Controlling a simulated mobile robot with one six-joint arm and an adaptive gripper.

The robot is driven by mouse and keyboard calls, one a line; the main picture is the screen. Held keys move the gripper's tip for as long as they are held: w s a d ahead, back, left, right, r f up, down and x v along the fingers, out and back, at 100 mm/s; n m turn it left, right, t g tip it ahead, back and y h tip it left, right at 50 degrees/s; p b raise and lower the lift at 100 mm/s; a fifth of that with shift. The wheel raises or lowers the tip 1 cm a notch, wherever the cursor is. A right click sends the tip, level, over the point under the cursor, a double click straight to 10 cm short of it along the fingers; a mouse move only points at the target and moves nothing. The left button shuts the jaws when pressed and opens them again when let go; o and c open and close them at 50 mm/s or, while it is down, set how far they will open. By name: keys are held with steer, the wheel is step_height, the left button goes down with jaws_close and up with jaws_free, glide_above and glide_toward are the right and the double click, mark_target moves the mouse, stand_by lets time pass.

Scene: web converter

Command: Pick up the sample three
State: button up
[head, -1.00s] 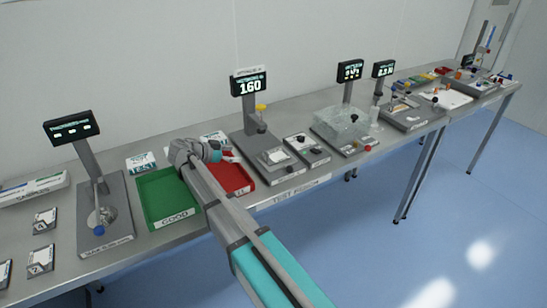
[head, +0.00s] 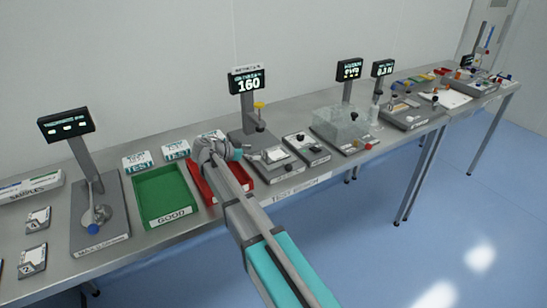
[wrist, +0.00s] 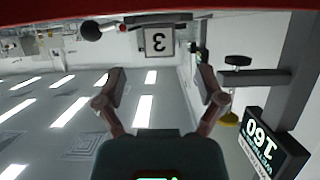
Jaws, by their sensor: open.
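Sample three (wrist: 158,42) shows in the wrist view as a pale plate with a dark "3" in a grey frame, seen upside down. It lies beyond and between the fingertips, apart from them. My gripper (wrist: 162,82) is open and empty, with its two fingers spread wide. In the head view my gripper (head: 240,152) is above the back right of the red tray, close to the left side of the stand showing 160. A pale plate (head: 276,154) lies on that stand's base. I cannot tell in the head view whether it bears the 3.
The 160 display (head: 247,82) stands on a post beside my gripper, with a yellow knob (head: 259,105). The red tray (head: 207,186) is under my arm and the green GOOD tray (head: 165,195) is to its left. A small fixture with black knobs (head: 307,149) is to the right.

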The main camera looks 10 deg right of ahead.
mark_target(263, 151)
steer(key=shift+b+x, duration=0.85)
steer(key=shift+x, duration=1.75)
steer(key=shift+r, duration=0.2)
jaws_close()
steer(key=shift+r, duration=0.2)
step_height(263, 151, up, 2)
steer(key=shift+r+p, duration=0.1)
steer(key=shift+p, duration=1.15)
steer(key=s+d+r+p, duration=0.5)
steer(key=s+r+p, duration=0.5)
steer(key=s, duration=0.3)
steer(key=shift+r+p, duration=0.2)
steer(key=shift+p, duration=0.1)
